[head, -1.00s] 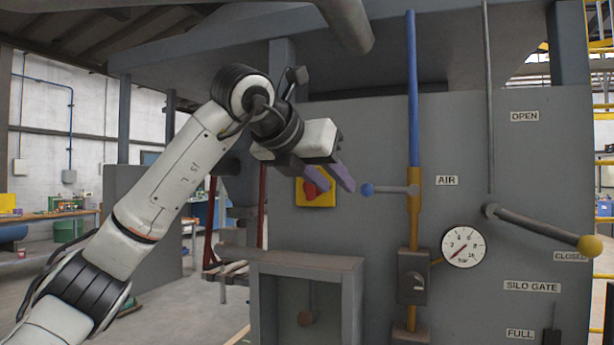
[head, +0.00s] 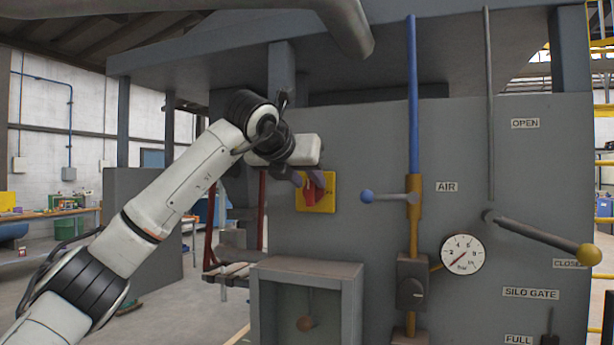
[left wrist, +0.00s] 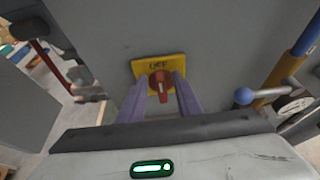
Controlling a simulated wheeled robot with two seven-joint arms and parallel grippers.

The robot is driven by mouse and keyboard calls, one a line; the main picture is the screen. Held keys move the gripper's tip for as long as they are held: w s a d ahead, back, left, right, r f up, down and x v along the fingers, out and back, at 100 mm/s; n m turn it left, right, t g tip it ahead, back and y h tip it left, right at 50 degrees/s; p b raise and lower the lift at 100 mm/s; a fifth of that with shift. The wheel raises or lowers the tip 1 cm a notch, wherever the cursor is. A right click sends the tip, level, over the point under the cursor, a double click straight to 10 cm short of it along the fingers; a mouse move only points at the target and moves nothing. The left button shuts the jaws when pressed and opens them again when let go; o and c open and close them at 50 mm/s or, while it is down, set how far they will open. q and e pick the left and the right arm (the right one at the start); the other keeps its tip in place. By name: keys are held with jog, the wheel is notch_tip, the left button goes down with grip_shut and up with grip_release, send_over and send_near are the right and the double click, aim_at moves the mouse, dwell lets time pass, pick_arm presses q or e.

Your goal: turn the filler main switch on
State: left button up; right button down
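The main switch is a red rotary handle (head: 313,193) on a yellow plate (head: 328,197), fixed to the grey panel. In the left wrist view, the handle (left wrist: 161,86) points down the picture, and dark lettering that seems to read OFF is on the yellow plate (left wrist: 174,64). My left gripper (head: 304,181) is at the switch, with its purple fingers apart. In the wrist view one finger is on each side of the red handle, with gaps showing; I cannot tell whether either touches it. My right gripper is not in view.
Right of the switch are the air lever's blue knob (head: 366,196), a vertical blue pipe (head: 412,90) and a pressure gauge (head: 462,254). The silo gate lever with a yellow knob (head: 588,250) is further right. A grey open-fronted box (head: 308,269) juts out below the switch.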

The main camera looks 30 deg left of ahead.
pick_arm(q)
grip_shut()
